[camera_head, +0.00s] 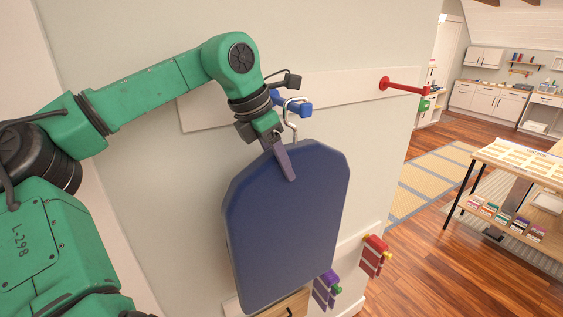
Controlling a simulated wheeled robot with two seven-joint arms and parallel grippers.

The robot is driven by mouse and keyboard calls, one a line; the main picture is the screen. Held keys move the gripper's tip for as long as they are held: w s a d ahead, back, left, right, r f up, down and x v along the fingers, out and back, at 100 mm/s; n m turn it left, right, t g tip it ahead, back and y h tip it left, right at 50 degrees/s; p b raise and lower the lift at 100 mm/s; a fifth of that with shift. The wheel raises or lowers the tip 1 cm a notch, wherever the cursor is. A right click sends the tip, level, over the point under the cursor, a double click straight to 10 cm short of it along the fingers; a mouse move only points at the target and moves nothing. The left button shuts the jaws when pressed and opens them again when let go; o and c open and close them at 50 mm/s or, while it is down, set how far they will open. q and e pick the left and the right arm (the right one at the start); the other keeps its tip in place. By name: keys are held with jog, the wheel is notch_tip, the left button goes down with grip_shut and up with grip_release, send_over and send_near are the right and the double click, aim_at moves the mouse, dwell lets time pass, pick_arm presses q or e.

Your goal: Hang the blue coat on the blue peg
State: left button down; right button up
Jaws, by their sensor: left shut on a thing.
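The blue coat (287,230) is a stiff, dark blue, coat-shaped panel with a metal hook (291,118) at its top. My left gripper (286,166) is shut on the coat's upper part, one finger lying across its front face. The coat is slightly tilted in front of the wall. The blue peg (304,108) sticks out from the pale upper board, right at the hook's bend. The hook overlaps the peg in the picture; I cannot tell whether it rests on it. My arm partly covers the board near the peg. My right gripper is not in view.
Red (372,262) and purple (321,294) hanging items are low on the wall. A wooden table (530,163) stands at right, with open floor before it.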

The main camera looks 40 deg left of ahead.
pick_arm(q)
jog(key=shift+d, duration=0.1)
jog(key=shift+c, duration=0.8)
grip_release()
jog(key=shift+s, duration=0.1)
jog(key=shift+f, duration=0.1)
jog(key=b+v, duration=0.1)
jog(key=v, duration=1.3)
jog(key=shift+r, duration=0.4)
